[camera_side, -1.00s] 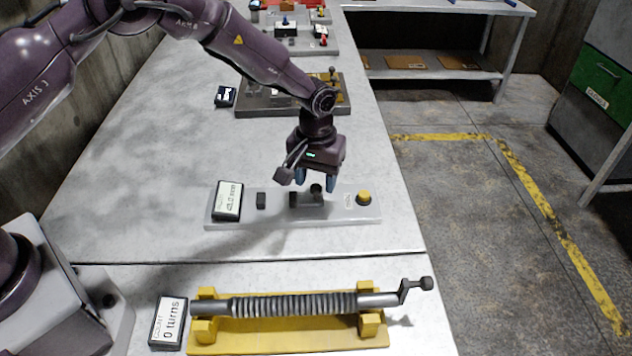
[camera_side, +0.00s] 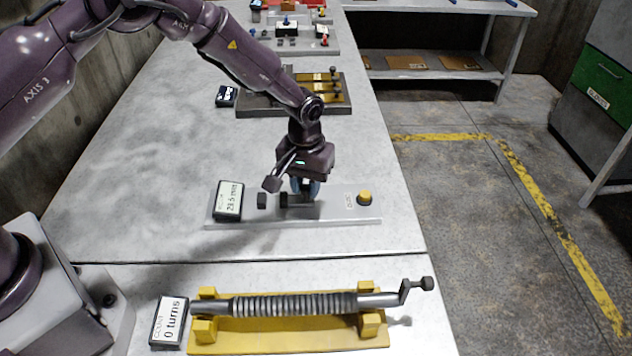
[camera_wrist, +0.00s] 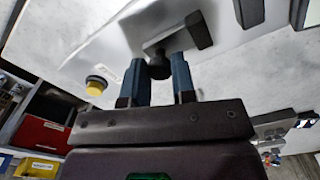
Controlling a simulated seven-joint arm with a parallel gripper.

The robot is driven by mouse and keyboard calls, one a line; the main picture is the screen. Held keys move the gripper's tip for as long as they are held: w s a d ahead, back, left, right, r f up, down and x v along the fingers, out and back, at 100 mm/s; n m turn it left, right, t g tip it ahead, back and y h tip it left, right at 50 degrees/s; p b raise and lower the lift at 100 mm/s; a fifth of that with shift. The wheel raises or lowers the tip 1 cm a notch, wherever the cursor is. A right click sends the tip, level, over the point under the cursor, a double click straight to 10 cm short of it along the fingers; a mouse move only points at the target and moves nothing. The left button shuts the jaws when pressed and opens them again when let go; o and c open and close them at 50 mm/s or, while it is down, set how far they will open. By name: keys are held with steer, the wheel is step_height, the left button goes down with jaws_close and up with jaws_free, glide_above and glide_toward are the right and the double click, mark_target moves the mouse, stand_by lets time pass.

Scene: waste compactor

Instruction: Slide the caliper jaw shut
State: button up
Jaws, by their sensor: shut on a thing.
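The caliper sits on a pale plate (camera_side: 340,212) on the bench. Its fixed jaw (camera_side: 261,200) is a small dark block on the left. The dark sliding jaw (camera_side: 285,200) stands to its right, with a gap between them. My gripper (camera_side: 305,188) points down with its blue fingers around the sliding jaw's round knob, which they partly hide in the side view. In the wrist view the dark knob (camera_wrist: 159,69) shows between the two fingers, and the sliding jaw (camera_wrist: 199,31) lies beyond. The display (camera_side: 229,201) seems to read about 29.5 mm.
A yellow button (camera_side: 364,197) sits at the plate's right end. In front lies a ribbed shaft with a crank (camera_side: 295,304) on a yellow base, beside a counter reading 0 turns (camera_side: 168,322). A fixture with brass parts (camera_side: 318,85) stands behind.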

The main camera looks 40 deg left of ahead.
mark_target(291, 199)
steer(key=shift+s+a, duration=1.1)
steer(key=shift+a, duration=0.1)
steer(key=o, duration=0.9)
steer(key=shift+d+r, duration=0.1)
steer(key=shift+r, duration=0.05)
step_height(291, 199, up, 13)
steer(key=shift+f, duration=0.15)
